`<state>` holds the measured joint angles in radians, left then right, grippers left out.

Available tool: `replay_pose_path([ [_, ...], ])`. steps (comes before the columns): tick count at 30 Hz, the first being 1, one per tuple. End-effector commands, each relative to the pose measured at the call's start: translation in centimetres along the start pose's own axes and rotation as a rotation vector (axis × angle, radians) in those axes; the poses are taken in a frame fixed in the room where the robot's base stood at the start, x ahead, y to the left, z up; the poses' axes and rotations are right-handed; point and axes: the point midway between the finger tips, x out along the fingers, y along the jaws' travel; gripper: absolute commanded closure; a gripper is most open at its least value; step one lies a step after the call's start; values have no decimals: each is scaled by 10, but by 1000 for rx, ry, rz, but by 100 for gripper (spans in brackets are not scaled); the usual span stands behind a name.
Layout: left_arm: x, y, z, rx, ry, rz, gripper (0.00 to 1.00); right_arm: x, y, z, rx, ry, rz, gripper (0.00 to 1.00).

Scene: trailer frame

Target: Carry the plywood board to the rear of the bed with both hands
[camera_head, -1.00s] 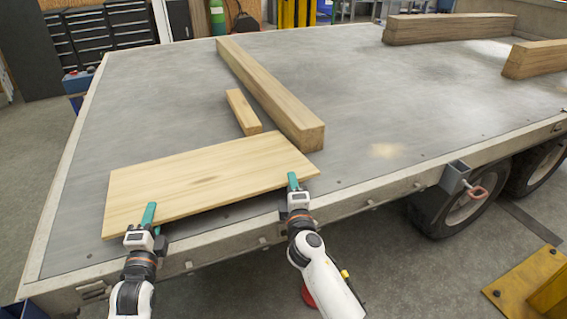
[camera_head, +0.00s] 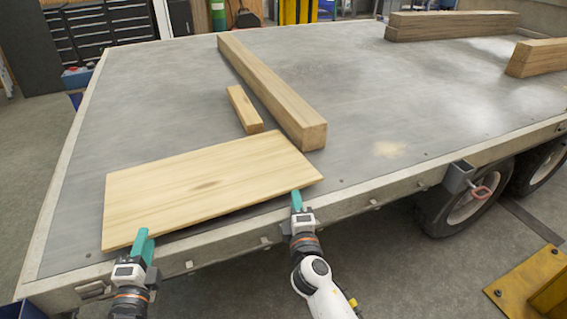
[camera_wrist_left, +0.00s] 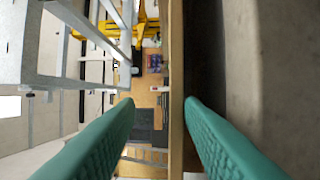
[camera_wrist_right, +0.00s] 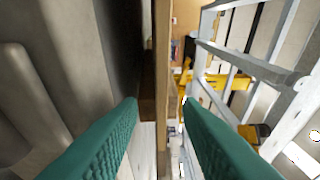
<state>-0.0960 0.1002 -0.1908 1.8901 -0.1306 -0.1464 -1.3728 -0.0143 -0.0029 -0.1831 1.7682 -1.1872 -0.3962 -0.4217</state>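The plywood board (camera_head: 205,185) is a pale rectangle lying at the near left of the trailer bed (camera_head: 360,110). A dark shadow shows under its near edge. My left gripper (camera_head: 142,243) is at the near edge by the left corner. In the left wrist view the board's edge (camera_wrist_left: 176,90) runs between the teal fingers, close to the right one, with a gap to the left one. My right gripper (camera_head: 297,200) is at the near edge by the right corner. In the right wrist view the board's edge (camera_wrist_right: 162,70) stands between spread fingers.
A long timber beam (camera_head: 265,85) lies just beyond the board, with a short wood block (camera_head: 244,108) beside it. More beams (camera_head: 450,25) lie at the far right. The middle and right of the bed are clear. A latch with a red ring (camera_head: 470,185) juts from the side rail.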

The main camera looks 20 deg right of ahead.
Motion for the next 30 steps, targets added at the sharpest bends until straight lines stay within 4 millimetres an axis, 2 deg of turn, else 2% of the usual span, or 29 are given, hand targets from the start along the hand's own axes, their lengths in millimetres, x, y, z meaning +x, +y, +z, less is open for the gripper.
replay_pose_path([
  [3, 1, 4, 0, 1, 0, 8, 67, -16, -8, 0, 5, 1, -13, 68],
  [9, 1, 6, 0, 1, 0, 9, 67, -28, -15, -1, 7, 2, -27, 68],
  [20, 0, 6, 0, 1, 0, 10, 67, -30, -18, -1, 7, 2, -31, 68],
  [30, -21, 8, -12, 3, 0, 8, 67, -29, -28, -1, 7, 2, -31, 68],
])
